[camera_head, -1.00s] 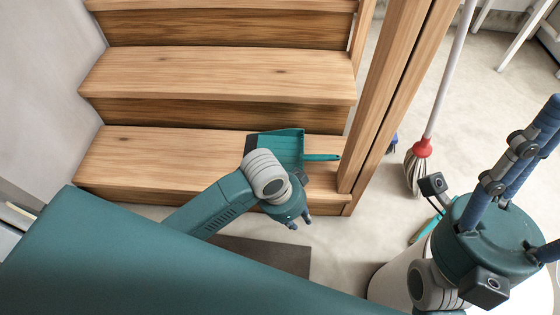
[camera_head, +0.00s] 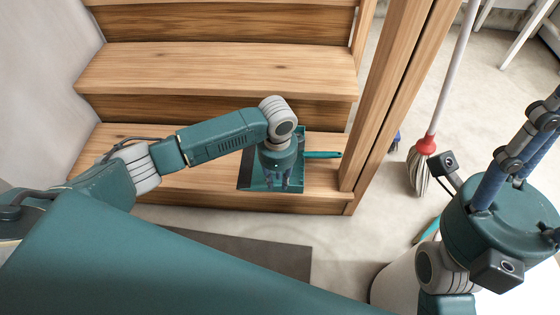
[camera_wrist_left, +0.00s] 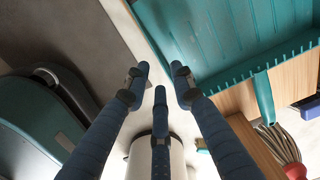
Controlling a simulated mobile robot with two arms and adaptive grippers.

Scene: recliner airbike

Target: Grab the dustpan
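The teal dustpan (camera_head: 322,154) lies on the bottom wooden step, its handle pointing right toward the post. In the left wrist view its ribbed pan (camera_wrist_left: 225,38) fills the upper right. My left gripper (camera_head: 283,184) is over the dustpan in the head view and covers much of the pan. Its three blue fingers (camera_wrist_left: 160,80) are apart with nothing between them, pointing beside the pan in the wrist view. I cannot judge the height gap. My right gripper (camera_head: 540,165) is at the lower right, far from the dustpan; its fingertips run out of the picture.
Wooden stairs (camera_head: 215,70) rise behind, with a wooden post (camera_head: 385,100) right of the dustpan handle. A mop (camera_head: 420,170) with a red collar stands beyond it. A white cylinder (camera_head: 395,285) stands below right. A dark mat (camera_head: 250,250) lies before the stairs.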

